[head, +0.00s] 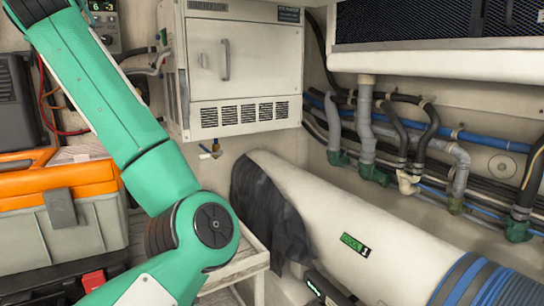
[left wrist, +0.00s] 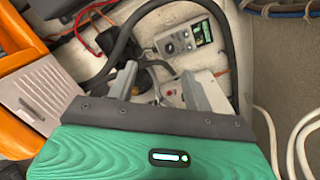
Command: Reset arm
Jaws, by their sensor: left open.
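My left arm crosses the left side of the head view, bent at a dark joint; its gripper is outside that view. In the left wrist view my left gripper (left wrist: 158,80) is open, its two grey fingers apart. I see nothing held between them. A small grey device with a lit screen (left wrist: 185,42) lies beyond the fingertips, with dark hoses and white boxy parts around it. The fingers hide part of what lies below. My right gripper does not show in either view.
An orange and grey toolbox (head: 75,205) stands at the left. A white cabinet (head: 243,75) hangs at the back. A large white cylinder (head: 325,215) with a dark cloth (head: 268,210) lies at the right. Hoses and pipes (head: 365,125) run along the right wall.

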